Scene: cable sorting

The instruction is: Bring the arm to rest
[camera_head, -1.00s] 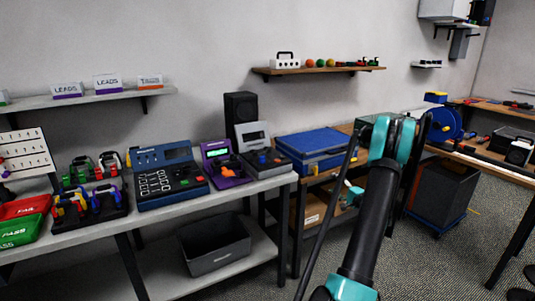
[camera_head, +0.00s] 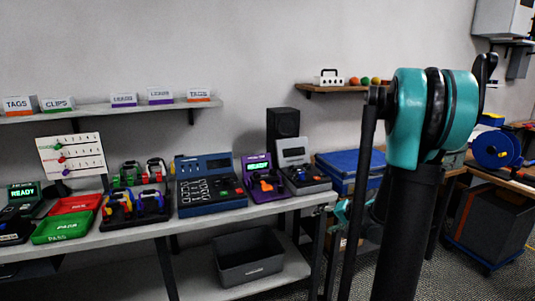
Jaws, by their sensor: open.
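My arm rises at the right of the head view, with a large teal and black joint at its top and a dark link running down out of the frame. A thin dark part of it hangs down to the left of the joint. My gripper cannot be made out in this view. A small teal piece shows low beside the thin dark part, partly hidden, and I cannot tell what it is. No object is seen held.
A grey bench (camera_head: 200,223) holds a blue tester (camera_head: 208,183), a purple tester (camera_head: 263,177), a green tray (camera_head: 63,228) and a red tray (camera_head: 73,204). A grey bin (camera_head: 248,257) sits on its lower shelf. A blue case (camera_head: 350,168) and a cable reel (camera_head: 494,149) stand farther right.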

